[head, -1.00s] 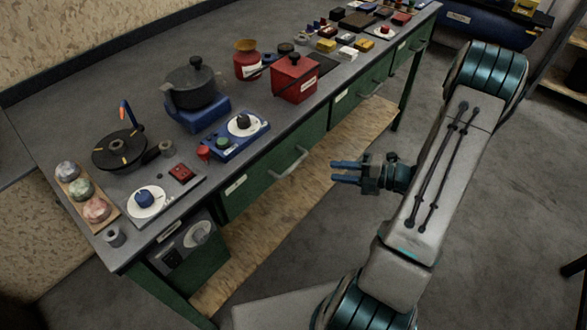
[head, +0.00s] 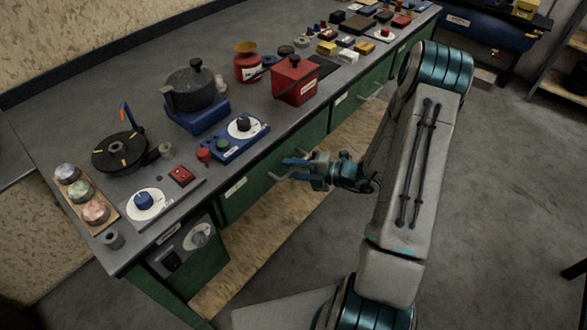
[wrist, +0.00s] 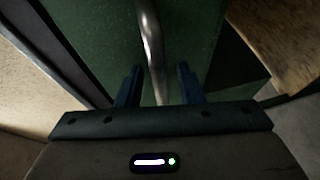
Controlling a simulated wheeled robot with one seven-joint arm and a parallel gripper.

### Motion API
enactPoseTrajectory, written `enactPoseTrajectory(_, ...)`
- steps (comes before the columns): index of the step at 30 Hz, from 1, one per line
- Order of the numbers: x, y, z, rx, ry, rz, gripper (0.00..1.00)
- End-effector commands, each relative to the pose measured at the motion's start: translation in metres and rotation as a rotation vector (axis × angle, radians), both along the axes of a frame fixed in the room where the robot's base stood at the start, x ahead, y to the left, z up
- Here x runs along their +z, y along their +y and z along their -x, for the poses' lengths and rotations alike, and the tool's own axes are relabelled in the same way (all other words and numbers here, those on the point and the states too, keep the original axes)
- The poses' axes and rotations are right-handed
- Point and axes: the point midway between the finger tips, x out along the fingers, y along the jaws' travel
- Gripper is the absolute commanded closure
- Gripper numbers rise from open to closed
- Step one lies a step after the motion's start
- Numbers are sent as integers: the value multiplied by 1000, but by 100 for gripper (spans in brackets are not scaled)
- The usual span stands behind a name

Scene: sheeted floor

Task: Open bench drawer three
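The green bench (head: 262,165) has several drawer fronts with silver bar handles and white labels too small to read. My gripper (head: 286,169) is at the handle of the nearest long green drawer front (head: 245,200). In the wrist view, its two dark blue fingers (wrist: 159,82) are open, one on each side of the metal handle (wrist: 151,40). The handle runs between them, and I see no clear contact. The drawer looks shut. In the head view my gripper hides most of this handle. Another handle (head: 371,92) shows farther along the bench.
The bench top holds a red pot (head: 294,82), a grey pot (head: 190,90) on a blue base and a blue dial panel (head: 235,138). A wooden lower shelf (head: 250,245) lies below the drawers.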

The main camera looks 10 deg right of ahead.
Motion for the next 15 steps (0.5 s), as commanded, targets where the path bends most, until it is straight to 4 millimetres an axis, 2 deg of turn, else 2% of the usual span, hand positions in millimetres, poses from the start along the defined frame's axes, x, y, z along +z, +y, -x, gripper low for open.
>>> enactPoseTrajectory(4, 0, 0, 0, 0, 0, 0, 66)
enactPoseTrajectory(6, 0, 0, 0, 1, 0, 0, 86)
enactPoseTrajectory(8, 0, 0, 0, 1, 0, 0, 100)
enactPoseTrajectory(15, 0, -1, 2, 1, 0, 0, 100)
